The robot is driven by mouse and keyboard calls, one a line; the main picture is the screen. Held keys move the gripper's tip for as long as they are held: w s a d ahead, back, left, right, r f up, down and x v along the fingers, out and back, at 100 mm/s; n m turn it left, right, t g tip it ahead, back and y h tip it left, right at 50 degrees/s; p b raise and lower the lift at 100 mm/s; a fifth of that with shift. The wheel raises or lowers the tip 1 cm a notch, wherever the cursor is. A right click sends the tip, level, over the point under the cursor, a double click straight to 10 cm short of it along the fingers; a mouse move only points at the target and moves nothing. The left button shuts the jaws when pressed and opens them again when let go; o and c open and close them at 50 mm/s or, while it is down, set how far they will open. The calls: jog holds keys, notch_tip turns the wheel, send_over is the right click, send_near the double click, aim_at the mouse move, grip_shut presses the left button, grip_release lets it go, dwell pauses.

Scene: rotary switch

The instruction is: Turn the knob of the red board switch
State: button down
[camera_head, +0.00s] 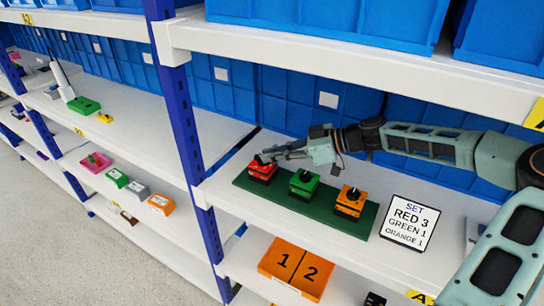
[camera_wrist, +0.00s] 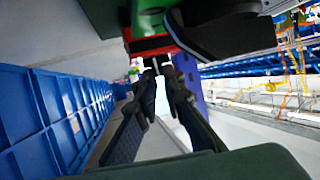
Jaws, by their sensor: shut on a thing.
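The red switch (camera_head: 262,172) sits at the left end of a dark green board (camera_head: 322,217) on the shelf, with a dark knob on top. My gripper (camera_head: 264,158) reaches in from the right and its fingertips are at that knob. In the wrist view my gripper (camera_wrist: 158,70) has its fingertips close together just at the red switch (camera_wrist: 150,45). The fingers are shut on the knob, which they mostly hide. The knob's pointer position cannot be read.
A green switch (camera_head: 304,183) and an orange switch (camera_head: 350,201) stand on the same board. A white sign (camera_head: 409,222) reads SET, RED 3, GREEN 1, ORANGE 1. A blue upright post (camera_head: 185,115) stands left of the board. Blue bins (camera_head: 300,35) fill the shelf above.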

aim_at(264, 169)
jog(key=m+t+b, duration=0.1)
jog(key=m+t+h+b, duration=0.1)
jog(key=m+t+b, duration=0.1)
jog(key=shift+s+a+f+h+b, duration=0.1)
jog(key=shift+s+f+h+b, duration=0.2)
jog(key=shift+s+h+b, duration=0.1)
jog(key=m+t, duration=0.1)
jog(key=m+t+h+b, duration=0.1)
jog(key=m+t+h, duration=0.1)
jog(key=shift+s+a+r+m+b, duration=0.15)
jog(key=shift+s+a+m+b, duration=0.15)
jog(key=shift+b, duration=0.1)
jog(key=shift+s+a+r+m+t+h, duration=0.1)
jog(key=shift+a+m+t+h, duration=0.1)
jog(key=shift+m+t+h, duration=0.75)
jog(key=shift+s+a+r+m+t+h, duration=0.15)
jog(key=shift+m+t+h, duration=0.4)
jog(key=shift+m+h, duration=0.8)
jog(key=shift+w+f+h, duration=0.1)
jog(key=shift+h, duration=0.2)
jog(key=shift+a+m+t+h+b, duration=0.25)
jog(key=shift+m+h+b, duration=0.4)
jog(key=shift+m+h, duration=0.1)
jog(key=shift+a+m+t+h+b, duration=0.2)
jog(key=shift+m+t+h+b, duration=0.05)
jog(key=shift+m+h+b, duration=0.45)
